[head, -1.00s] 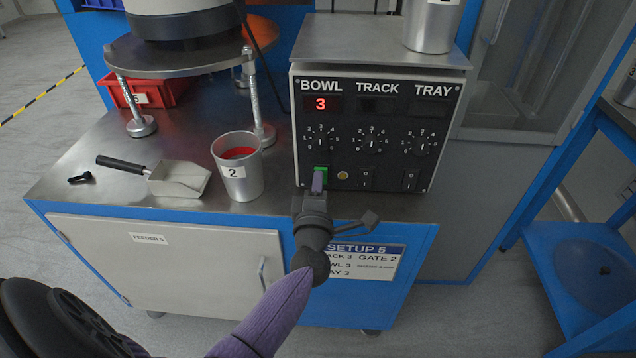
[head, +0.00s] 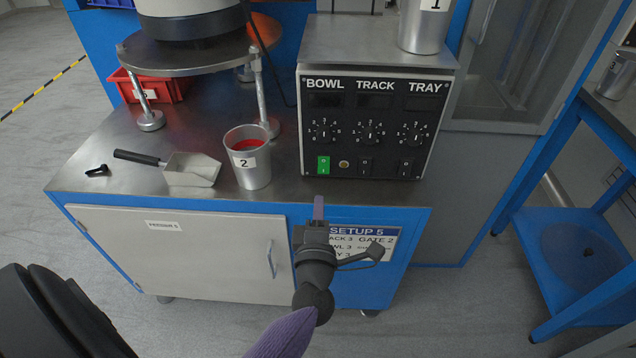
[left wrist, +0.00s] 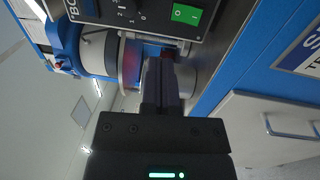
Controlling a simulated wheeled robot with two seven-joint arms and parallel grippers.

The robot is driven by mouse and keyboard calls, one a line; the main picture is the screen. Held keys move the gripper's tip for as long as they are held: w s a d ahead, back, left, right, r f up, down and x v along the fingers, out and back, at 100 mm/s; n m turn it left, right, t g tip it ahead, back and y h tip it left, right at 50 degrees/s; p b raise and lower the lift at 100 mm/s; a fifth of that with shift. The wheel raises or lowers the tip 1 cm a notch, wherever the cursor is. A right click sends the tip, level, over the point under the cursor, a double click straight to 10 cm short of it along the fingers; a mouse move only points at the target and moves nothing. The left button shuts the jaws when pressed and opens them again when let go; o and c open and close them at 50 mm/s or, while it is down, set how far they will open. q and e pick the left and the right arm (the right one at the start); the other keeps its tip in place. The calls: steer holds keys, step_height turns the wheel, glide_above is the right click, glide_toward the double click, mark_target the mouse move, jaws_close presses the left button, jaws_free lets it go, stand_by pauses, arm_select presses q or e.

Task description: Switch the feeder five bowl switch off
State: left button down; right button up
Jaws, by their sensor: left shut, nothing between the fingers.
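The feeder's control box (head: 375,149) has columns marked BOWL, TRACK and TRAY. The bowl display (head: 325,100) is dark. My left gripper (head: 318,205) is shut and empty, just below and in front of the bowl switch, apart from it. Its fingers also show in the left wrist view (left wrist: 162,85). My right gripper is not in view.
A metal cup marked 2 (head: 255,175) with red contents stands left of the box. A scoop (head: 192,169) lies further left. Another metal cup (head: 424,30) stands on top of the box. The SETUP 5 sign (head: 385,243) is on the blue cabinet front.

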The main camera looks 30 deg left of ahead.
arm_select(q)
steer(key=shift+r+v, duration=0.25)
steer(key=shift+v, duration=0.95)
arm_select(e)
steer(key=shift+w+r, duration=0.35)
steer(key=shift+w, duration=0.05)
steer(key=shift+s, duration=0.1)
